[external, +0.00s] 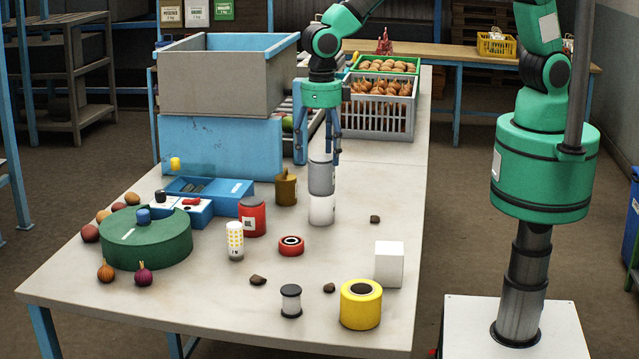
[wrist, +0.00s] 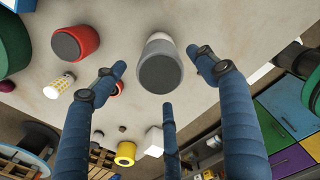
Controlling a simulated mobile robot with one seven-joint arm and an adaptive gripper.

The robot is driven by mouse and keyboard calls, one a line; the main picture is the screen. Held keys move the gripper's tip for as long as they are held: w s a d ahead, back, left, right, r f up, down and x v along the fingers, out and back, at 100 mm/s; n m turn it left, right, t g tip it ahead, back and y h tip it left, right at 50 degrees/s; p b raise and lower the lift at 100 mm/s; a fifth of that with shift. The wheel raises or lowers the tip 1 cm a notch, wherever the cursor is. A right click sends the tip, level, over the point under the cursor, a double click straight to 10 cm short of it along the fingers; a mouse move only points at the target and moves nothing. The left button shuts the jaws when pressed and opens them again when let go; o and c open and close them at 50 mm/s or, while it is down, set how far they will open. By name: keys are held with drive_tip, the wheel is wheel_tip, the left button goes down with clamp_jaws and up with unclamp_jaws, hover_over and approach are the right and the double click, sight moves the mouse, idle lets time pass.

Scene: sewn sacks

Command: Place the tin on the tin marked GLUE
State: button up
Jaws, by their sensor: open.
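A grey tin (external: 321,179) stands upright on a white tin (external: 321,211) near the middle of the table. In the wrist view the grey tin's dark round top (wrist: 160,73) faces me, with a bit of the white tin (wrist: 159,37) showing behind it. My gripper (external: 319,158) is open above the stack, pointing down; its three blue fingers (wrist: 164,72) are spread around the grey tin's top, apart from it in the wrist view. A red tin (external: 252,217) with a pale label and a brown can (external: 286,188) stand to the left. I cannot read the word GLUE on any tin.
A yellow roll (external: 361,304), a white block (external: 389,264), a black-ended spool (external: 291,300) and a red ring (external: 291,246) stand in front. A patterned yellow-white cylinder (external: 235,241) and green drum (external: 146,238) are left.

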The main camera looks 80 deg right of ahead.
drive_tip(key=shift+r, duration=3.15)
drive_tip(key=shift+d+r, duration=0.3)
drive_tip(key=shift+r, duration=0.15)
drive_tip(key=s+d+r+m+t, duration=0.1)
drive_tip(key=s+d+r+m, duration=0.4)
drive_tip(key=d+r+m, duration=0.4)
drive_tip(key=s+d+r+m+t, duration=0.1)
drive_tip(key=s+d+r+m, duration=0.4)
drive_tip(key=d+r, duration=0.6)
drive_tip(key=s+d+r+m+t, duration=0.1)
drive_tip(key=s+d+r+m, duration=0.1)
drive_tip(key=s+d+m, duration=0.6)
drive_tip(key=s+d+r+m+t, duration=0.2)
drive_tip(key=s+d+m, duration=0.6)
drive_tip(key=s+m, duration=0.4)
drive_tip(key=shift+s+d+r+t, duration=0.2)
drive_tip(key=shift+s+r+t, duration=0.15)
drive_tip(key=shift+s, duration=0.75)
